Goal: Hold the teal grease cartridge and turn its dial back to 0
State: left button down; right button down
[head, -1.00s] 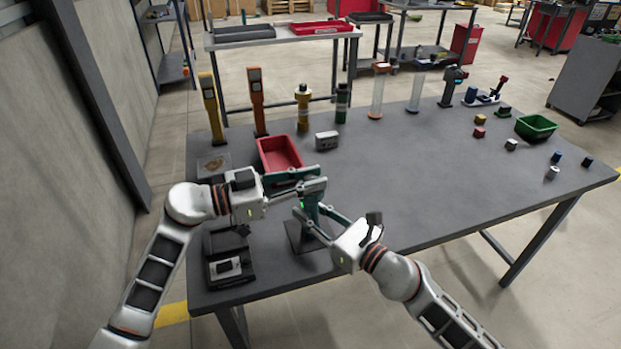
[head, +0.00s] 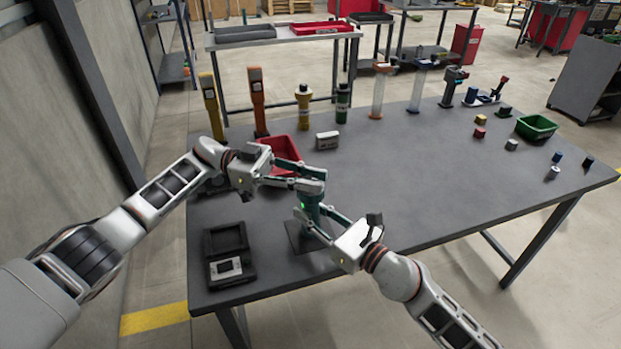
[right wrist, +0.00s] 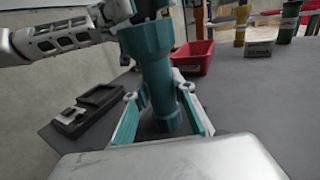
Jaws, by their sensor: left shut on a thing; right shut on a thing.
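The teal grease cartridge (head: 310,207) stands upright on a dark base plate near the front left of the table, and it fills the middle of the right wrist view (right wrist: 160,95). My right gripper (head: 313,217) is shut on the cartridge's body, its fingers on both sides; they also show in the right wrist view (right wrist: 162,118). My left gripper (head: 312,180) is shut at the cartridge's top, above the right one. Its fingers cover the top, so the dial and its reading are hidden.
A red bin (head: 280,150) stands just behind the left gripper. A black open case (head: 228,262) lies at the front left. A small grey box (head: 327,140) and several upright tools stand at the back. The table's middle is clear.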

pick_arm(q)
jog(key=shift+s+d+f+m+g, duration=0.1)
jog(key=shift+f+m+g, duration=0.15)
jog(key=shift+m+g, duration=0.25)
jog(key=c, duration=2.1)
grip_release()
jog(key=shift+o, duration=1.4)
jog(key=shift+r, duration=0.1)
notch_tip(320, 180, up, 10)
